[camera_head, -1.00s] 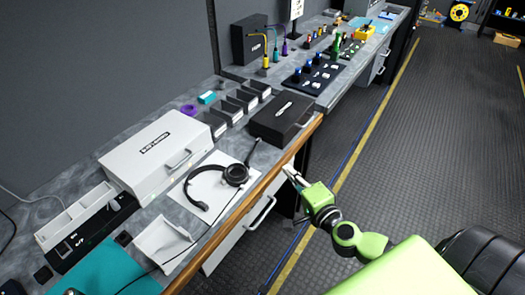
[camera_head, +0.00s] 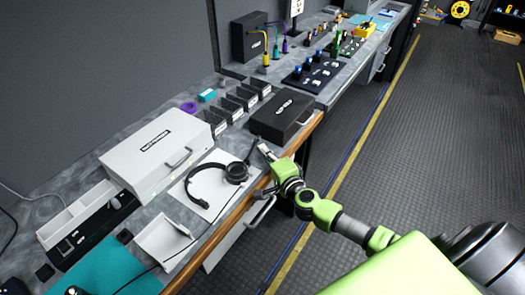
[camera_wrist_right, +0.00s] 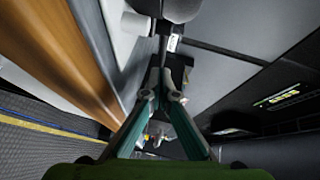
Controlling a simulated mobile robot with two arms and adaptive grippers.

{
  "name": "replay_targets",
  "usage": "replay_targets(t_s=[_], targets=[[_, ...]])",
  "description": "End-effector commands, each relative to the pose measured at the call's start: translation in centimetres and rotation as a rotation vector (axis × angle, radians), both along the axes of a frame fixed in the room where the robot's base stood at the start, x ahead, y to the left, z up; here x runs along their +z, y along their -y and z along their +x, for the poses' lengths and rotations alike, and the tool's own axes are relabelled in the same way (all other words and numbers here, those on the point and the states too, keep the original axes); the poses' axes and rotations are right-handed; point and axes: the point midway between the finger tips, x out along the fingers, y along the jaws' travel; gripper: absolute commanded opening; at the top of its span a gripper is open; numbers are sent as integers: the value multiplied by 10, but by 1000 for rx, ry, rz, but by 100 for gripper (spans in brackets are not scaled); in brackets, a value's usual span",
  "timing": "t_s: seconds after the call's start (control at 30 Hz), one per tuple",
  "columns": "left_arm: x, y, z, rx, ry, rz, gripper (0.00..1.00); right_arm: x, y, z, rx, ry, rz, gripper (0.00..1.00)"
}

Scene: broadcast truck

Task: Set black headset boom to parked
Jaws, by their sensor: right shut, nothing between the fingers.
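The black headset (camera_head: 237,172) lies on a white sheet (camera_head: 222,158) near the wooden front edge of the counter. Its thin boom (camera_head: 253,148) sticks out from the ear cup toward the black case. My right gripper (camera_head: 263,149) is shut and empty, just to the right of the boom over the counter edge. In the right wrist view the ear cup (camera_wrist_right: 165,10) is at the top, and the boom (camera_wrist_right: 163,48) runs down toward the shut fingertips (camera_wrist_right: 173,82). I cannot tell whether they touch it. My left gripper is not in view.
A black case (camera_head: 284,117) stands just beyond my right gripper. A white case (camera_head: 156,152) is left of the headset, and a white tray (camera_head: 163,240) is nearer. A cable crosses the front of the counter. The floor to the right is open.

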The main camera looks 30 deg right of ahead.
Motion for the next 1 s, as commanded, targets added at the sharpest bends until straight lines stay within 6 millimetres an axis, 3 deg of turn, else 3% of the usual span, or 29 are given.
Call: replay_targets(t_s=[1.0], targets=[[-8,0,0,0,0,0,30,-2,-6,10,83,1,-2,0]])
